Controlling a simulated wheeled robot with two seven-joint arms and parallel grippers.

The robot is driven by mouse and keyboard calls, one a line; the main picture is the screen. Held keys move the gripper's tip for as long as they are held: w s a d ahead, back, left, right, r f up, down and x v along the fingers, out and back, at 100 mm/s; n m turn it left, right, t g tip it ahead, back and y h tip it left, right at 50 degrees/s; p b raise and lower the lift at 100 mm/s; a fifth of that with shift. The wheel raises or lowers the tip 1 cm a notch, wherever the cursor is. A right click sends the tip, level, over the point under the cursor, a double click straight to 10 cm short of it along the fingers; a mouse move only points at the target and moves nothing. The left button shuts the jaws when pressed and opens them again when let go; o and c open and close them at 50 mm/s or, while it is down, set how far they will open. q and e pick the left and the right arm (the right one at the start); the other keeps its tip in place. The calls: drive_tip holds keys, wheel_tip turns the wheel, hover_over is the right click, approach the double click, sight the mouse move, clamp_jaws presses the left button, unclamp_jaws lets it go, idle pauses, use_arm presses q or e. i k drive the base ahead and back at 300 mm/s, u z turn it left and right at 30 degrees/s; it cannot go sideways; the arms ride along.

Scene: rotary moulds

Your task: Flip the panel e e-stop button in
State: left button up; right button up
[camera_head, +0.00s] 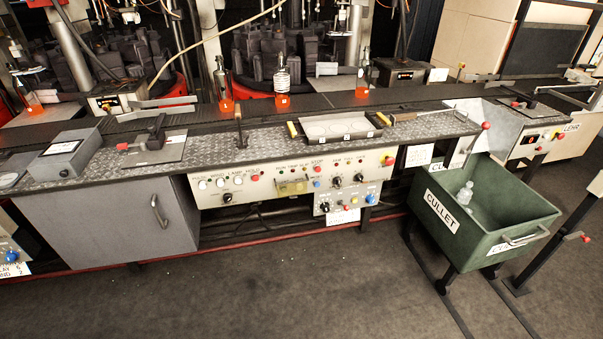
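Several panels show; I cannot read a letter E on any of them. The central control panel (290,179) on the bench front has a red mushroom button on a yellow plate (388,160) at its upper right. The right panel (527,143), near the LEHR sign, has another red button on yellow (559,135). A small box (115,98) at the back left also carries a red and yellow button (107,107). Whether any button is pressed in or out is too small to tell. Neither of my grippers is in view.
A grey metal bench (255,136) runs across the view. A green CULLET bin (510,218) with clear glass stands at right, near a red-knobbed lever (486,126). Orange-bottomed bottles (282,82) stand on the conveyor (330,97).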

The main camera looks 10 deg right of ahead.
sight(389, 161)
drive_tip(key=k, duration=0.6)
drive_tip(key=z, duration=0.5)
drive_tip(key=i, duration=1.45)
drive_tip(key=u, duration=0.55)
